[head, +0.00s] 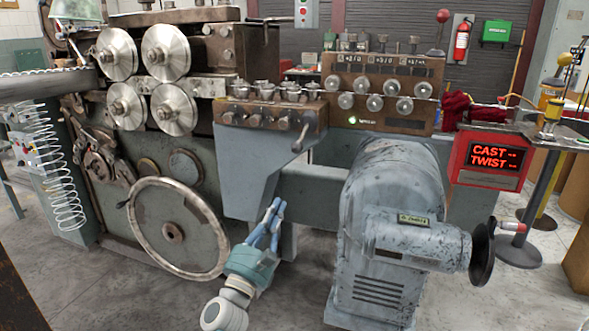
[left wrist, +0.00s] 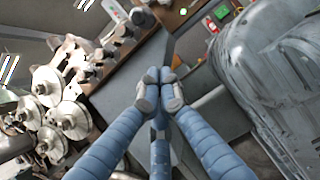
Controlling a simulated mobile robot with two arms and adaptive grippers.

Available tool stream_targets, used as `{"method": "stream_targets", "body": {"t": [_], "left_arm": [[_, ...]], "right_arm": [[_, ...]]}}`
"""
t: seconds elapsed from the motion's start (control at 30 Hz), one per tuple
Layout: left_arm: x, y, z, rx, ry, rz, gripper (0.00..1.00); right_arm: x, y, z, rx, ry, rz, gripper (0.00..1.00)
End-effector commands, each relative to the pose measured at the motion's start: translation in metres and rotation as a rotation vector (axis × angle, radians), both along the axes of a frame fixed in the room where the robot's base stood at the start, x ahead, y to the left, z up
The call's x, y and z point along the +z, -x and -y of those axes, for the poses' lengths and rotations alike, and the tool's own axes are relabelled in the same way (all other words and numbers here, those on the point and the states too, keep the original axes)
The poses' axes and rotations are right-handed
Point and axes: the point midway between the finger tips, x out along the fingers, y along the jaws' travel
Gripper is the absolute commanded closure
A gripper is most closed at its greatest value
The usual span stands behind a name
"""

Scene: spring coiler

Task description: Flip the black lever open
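My left gripper (head: 276,205) is in front of the grey machine body, low in the middle of the head view. Its blue fingers point up. In the left wrist view its fingertips (left wrist: 158,88) meet, with nothing seen between them. A short, dark-grey lever (head: 300,138) hangs tilted from the front of the brown roller block, above and to the right of the fingertips and apart from them. A small black handle (head: 122,204) sticks out left of the large handwheel. I cannot tell which of these is the black lever. My right gripper is not in view.
The large handwheel (head: 172,231) stands left of my gripper. A grey motor housing (head: 385,250) with a black crank wheel (head: 482,253) stands to the right. Metal feed rollers (head: 166,53) are at upper left. A red "CAST TWIST" display (head: 492,157) is at right.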

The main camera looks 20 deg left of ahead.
Motion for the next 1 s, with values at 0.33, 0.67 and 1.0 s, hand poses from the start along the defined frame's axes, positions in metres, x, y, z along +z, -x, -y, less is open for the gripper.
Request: {"method": "stream_targets", "body": {"t": [0.33, 0.67, 1.0], "left_arm": [[0.013, -0.026, 0.002, 0.0, -0.003, 0.0, 1.0], [0.042, -0.092, 0.008, 0.001, -0.004, 0.001, 1.0], [0.073, -0.085, 0.014, 0.0, -0.004, -0.002, 1.0]], "right_arm": [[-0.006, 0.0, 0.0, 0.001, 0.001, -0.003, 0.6], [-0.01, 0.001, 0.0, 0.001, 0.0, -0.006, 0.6], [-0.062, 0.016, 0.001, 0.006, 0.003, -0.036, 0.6]]}}
